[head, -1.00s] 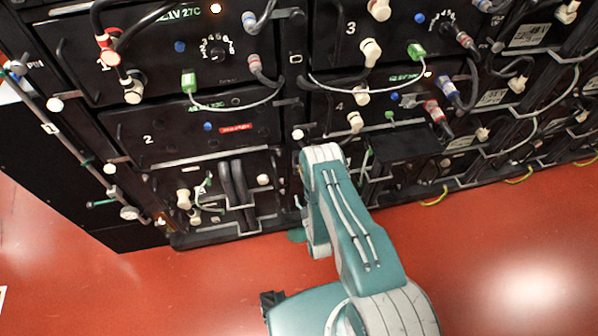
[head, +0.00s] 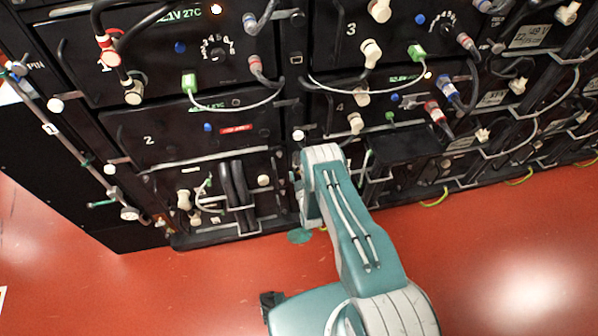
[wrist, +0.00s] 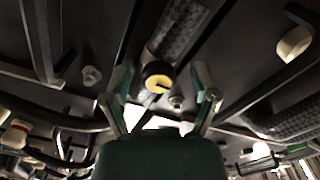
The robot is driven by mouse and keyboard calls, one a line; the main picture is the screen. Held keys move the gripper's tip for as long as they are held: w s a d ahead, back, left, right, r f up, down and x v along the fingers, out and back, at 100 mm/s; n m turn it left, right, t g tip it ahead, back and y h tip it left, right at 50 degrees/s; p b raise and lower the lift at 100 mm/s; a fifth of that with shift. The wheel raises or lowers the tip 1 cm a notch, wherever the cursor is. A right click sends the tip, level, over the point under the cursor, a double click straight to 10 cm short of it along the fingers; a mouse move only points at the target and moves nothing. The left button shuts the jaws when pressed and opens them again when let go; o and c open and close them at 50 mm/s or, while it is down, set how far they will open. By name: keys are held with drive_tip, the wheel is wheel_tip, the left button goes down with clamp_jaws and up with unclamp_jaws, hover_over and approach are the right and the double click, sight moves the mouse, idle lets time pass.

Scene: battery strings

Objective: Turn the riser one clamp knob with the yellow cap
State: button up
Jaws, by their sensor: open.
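In the wrist view, a knob with a yellow cap (wrist: 158,78) faces the camera, with a dark slot-like mark on its face. It sits at the end of a dark, textured strip or pipe. My gripper (wrist: 161,80) is open, with one teal finger left of the knob and one right of it. Gaps show on both sides, and I cannot tell how far the fingertips are from it in depth. In the head view my arm (head: 345,215) reaches to the rack's lower front and hides the yellow cap and most of the gripper.
The black battery rack (head: 125,125) carries cables, pale knobs and modules. A dark shelf-like box (head: 405,148) juts out right of my arm. In the wrist view a cream knob (wrist: 293,43) stands at right. The red floor (head: 480,250) in front is clear.

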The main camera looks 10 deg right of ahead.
clamp_jaws()
drive_tip(key=m, duration=0.5)
drive_tip(key=shift+m, duration=0.3)
drive_tip(key=m, duration=0.4)
drive_tip(key=shift+m, duration=0.7)
unclamp_jaws()
